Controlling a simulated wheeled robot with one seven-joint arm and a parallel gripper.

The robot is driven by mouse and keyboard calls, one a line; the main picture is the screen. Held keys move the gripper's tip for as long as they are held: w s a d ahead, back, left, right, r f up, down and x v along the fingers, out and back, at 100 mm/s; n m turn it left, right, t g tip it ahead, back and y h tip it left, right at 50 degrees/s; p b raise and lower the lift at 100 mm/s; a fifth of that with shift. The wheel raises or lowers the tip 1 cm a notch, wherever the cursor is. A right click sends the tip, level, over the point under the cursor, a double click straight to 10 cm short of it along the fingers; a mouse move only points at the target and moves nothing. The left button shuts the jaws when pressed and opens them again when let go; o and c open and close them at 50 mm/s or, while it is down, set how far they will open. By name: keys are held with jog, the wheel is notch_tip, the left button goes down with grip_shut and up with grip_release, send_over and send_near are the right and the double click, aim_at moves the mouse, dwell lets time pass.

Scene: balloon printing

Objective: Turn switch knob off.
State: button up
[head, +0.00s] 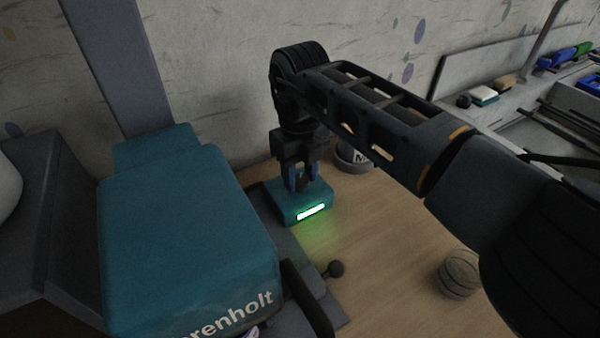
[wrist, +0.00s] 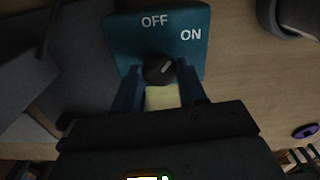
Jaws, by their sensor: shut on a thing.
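The teal switch box (head: 287,211) stands on the table with a lit green strip on its front. In the wrist view the box (wrist: 122,38) carries the words OFF and ON in white. The black switch knob (wrist: 157,72) sits on its top, and its pale pointer line slants up and right, toward ON. My gripper (head: 300,184) points down over the box. In the wrist view its blue fingers (wrist: 160,75) are on either side of the knob, shut on it. The fingers partly hide the knob in the head view.
A large teal machine (head: 185,230) stands just left of the box. A dark lever with a ball end (head: 334,269) is in front of it. A round container (head: 352,156) stands behind the box, and a ribbed round object (head: 460,272) is at right. Bare wood (head: 385,250) lies between.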

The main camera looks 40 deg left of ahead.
aim_at(300, 179)
jog(key=n+b, duration=0.1)
jog(key=n, duration=0.3)
jog(key=shift+n+b, duration=1)
jog(key=shift+n, duration=1)
jog(key=shift+a+r, duration=0.1)
jog(key=o, duration=1.1)
jog(key=shift+c, duration=0.2)
notch_tip(300, 179, up, 8)
jog(key=shift+f+b, duration=0.15)
jog(key=shift+b, duration=0.45)
